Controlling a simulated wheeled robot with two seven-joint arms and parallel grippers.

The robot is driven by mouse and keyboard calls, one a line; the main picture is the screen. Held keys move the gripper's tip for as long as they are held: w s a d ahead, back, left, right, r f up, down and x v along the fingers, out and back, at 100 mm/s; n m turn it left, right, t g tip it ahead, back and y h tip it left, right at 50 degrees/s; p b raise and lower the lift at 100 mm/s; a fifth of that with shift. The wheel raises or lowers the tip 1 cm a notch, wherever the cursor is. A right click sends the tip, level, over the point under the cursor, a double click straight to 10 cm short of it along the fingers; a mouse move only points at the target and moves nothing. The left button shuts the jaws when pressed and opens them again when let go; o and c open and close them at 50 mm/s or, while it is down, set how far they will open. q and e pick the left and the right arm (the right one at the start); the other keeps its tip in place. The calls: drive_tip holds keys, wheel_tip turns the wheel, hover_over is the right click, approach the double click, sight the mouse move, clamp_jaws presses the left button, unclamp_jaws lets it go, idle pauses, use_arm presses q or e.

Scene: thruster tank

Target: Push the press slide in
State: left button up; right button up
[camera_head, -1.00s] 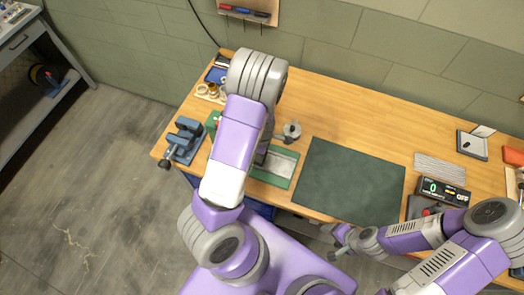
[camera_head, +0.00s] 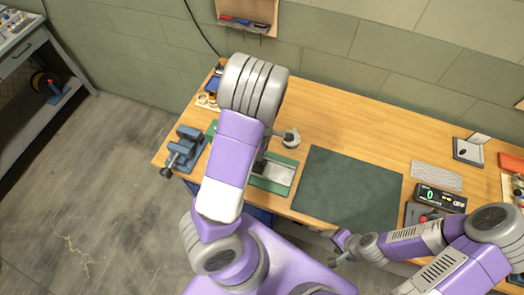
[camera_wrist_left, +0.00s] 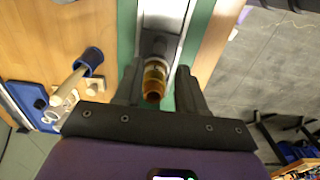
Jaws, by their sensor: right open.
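The press has a green base (camera_head: 285,186) with a pale grey metal slide plate (camera_head: 277,174), partly hidden behind my left arm. In the left wrist view the green base (camera_wrist_left: 126,40) and a metal channel run away from the gripper. An amber and brass cylindrical piece (camera_wrist_left: 154,80) stands at the channel's near end. My left gripper (camera_wrist_left: 160,75) has its fingers apart, one on each side of this piece in the picture; I cannot tell whether they touch it. The head view hides this gripper. My right gripper (camera_head: 338,248) is open and empty by the bench's front edge.
A round grey part (camera_head: 291,138) stands behind the press. A blue-grey vise (camera_head: 184,150) is to the left. A dark green mat (camera_head: 350,187) lies clear to the right. A display box (camera_head: 440,197) sits further right.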

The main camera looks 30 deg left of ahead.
use_arm(q)
drive_tip(key=shift+d+f+m, duration=0.1)
drive_tip(key=shift+d+m, duration=0.15)
drive_tip(key=shift+m, duration=0.05)
drive_tip(key=shift+c, duration=1.1)
drive_tip(key=m, duration=0.1)
drive_tip(key=d+m, duration=0.1)
drive_tip(key=m, duration=0.1)
drive_tip(key=d+m, duration=0.1)
drive_tip(key=shift+w+d+f+g+y+b, duration=0.2)
drive_tip(key=shift+f+g+y+b, duration=0.1)
drive_tip(key=shift+f+g+b, duration=0.1)
clamp_jaws()
drive_tip(key=m+y+b, duration=0.4)
drive_tip(key=m+y, duration=0.5)
drive_tip(key=m, duration=2.5)
approach(264, 164)
drive_tip(key=d+r, duration=0.3)
drive_tip(key=d, duration=0.4)
drive_tip(key=shift+t, duration=0.3)
drive_tip(key=x, duration=1)
drive_tip(key=shift+s+a+f, duration=0.1)
drive_tip(key=shift+s+f, duration=0.1)
drive_tip(key=shift+s, duration=0.15)
drive_tip(key=shift+a, duration=1.9)
